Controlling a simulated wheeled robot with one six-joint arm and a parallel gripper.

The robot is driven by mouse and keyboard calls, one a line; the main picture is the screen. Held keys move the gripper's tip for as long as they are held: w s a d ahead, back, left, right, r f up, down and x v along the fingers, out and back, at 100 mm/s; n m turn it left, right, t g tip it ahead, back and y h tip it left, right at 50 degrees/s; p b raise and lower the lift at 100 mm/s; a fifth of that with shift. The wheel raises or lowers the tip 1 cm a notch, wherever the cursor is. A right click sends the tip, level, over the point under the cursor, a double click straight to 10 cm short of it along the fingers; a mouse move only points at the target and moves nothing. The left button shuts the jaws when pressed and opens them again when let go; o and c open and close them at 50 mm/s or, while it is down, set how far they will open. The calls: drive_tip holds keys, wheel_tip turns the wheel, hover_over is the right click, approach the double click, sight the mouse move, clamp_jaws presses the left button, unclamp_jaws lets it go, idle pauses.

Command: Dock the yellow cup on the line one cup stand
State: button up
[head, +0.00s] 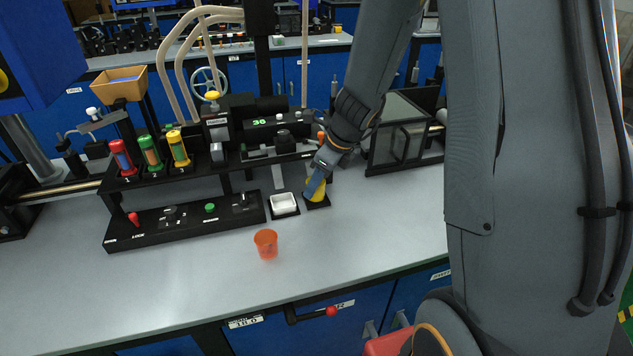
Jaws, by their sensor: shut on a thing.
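My gripper (313,186) reaches down from the upper right and is shut on the cup. No label on this stand can be read.
A white tray (284,203) on a black base stands just left of the cup. An orange cup (266,243) stands in front on the open bench (350,245). A black control panel (185,220) lies left. A dark glass-sided box (400,140) stands behind right.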

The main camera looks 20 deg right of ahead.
drive_tip(key=shift+f+b, duration=0.6)
drive_tip(key=shift+f, duration=0.05)
idle(0.3)
drive_tip(key=o, duration=0.7)
drive_tip(key=shift+o, duration=0.2)
drive_tip(key=shift+r, duration=0.15)
drive_tip(key=p+v, duration=1)
drive_tip(key=shift+r, duration=0.4)
drive_tip(key=shift+s+d, duration=0.1)
drive_tip(key=shift+s, duration=0.05)
